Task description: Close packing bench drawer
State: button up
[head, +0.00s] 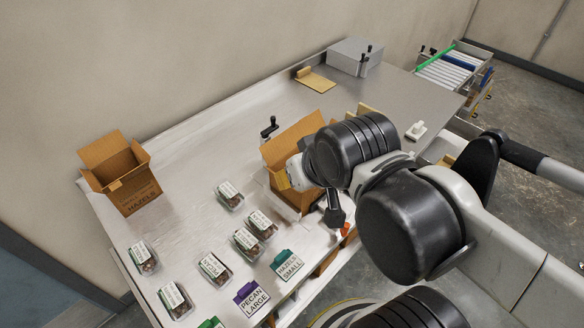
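The packing bench (190,140) is a long light metal-topped table running from lower left to upper right. A pale, open-topped shape (440,149) at its front edge, right of my arm, may be the drawer standing out, but my arm hides most of it. Wooden parts (327,262) show under the front edge lower down. My gripper (335,212) is over the front edge beside the middle cardboard box; one dark finger shows pointing down. My arm hides the rest, so its opening cannot be seen.
Open cardboard boxes stand at the left (130,185) and middle (290,145) of the bench. Several clamshell trays (213,268) and label cards (251,300) lie at the near end. A grey case (352,57) and roller conveyor (447,70) are at the far end.

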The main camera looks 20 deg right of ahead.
aim_at(455, 136)
jog(key=k+l+z, duration=0.2)
jog(key=l+z, duration=0.25)
jog(key=l, duration=0.2)
jog(key=k+l+z, duration=0.1)
jog(key=l+z, duration=0.35)
jog(key=l, duration=0.3)
jog(key=l+z, duration=0.45)
jog(key=l, duration=0.25)
jog(key=j+z, duration=0.45)
jog(key=k+j+z, duration=0.2)
jog(key=j+z, duration=0.25)
